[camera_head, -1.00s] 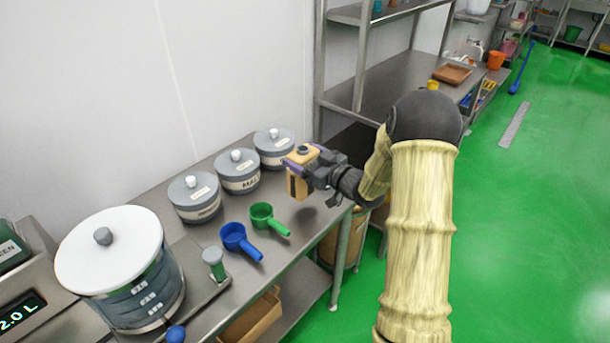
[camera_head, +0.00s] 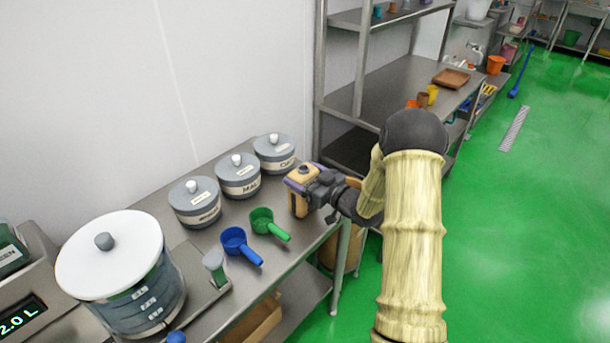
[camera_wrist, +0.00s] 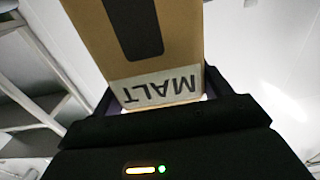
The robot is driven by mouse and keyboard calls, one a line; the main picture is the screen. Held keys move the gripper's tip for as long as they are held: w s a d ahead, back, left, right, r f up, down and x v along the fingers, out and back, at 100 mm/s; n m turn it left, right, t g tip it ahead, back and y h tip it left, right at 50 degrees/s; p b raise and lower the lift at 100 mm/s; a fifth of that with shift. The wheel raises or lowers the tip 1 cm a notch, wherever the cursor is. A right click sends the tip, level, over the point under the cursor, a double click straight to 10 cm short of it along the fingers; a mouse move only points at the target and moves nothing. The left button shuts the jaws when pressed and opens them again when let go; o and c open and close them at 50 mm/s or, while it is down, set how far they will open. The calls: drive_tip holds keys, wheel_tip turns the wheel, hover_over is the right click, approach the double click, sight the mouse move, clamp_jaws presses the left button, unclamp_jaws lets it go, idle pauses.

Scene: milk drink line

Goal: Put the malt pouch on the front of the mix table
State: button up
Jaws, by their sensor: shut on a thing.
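The malt pouch (camera_head: 299,198) is a tan pack with a dark cap on top. My gripper (camera_head: 311,184) is shut on it from the right, at the right end of the steel mix table (camera_head: 205,248). The pouch looks upright and is at or just above the tabletop; I cannot tell whether it touches. In the wrist view the pouch (camera_wrist: 150,50) fills the upper middle, with its white MALT label upside down between the jaws.
Several grey lidded canisters (camera_head: 238,176) stand along the wall. A green scoop (camera_head: 263,220) and a blue scoop (camera_head: 237,243) lie left of the pouch. A large white-lidded vessel (camera_head: 118,265) stands at the near left. A steel shelf rack (camera_head: 365,75) stands behind.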

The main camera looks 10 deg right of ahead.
drive_tip(key=shift+f, duration=0.2)
drive_tip(key=o, duration=1.9)
drive_tip(key=shift+c, duration=0.2)
drive_tip(key=shift+r, duration=0.1)
drive_tip(key=shift+r, duration=0.1)
drive_tip(key=b+v, duration=0.2)
drive_tip(key=v, duration=1)
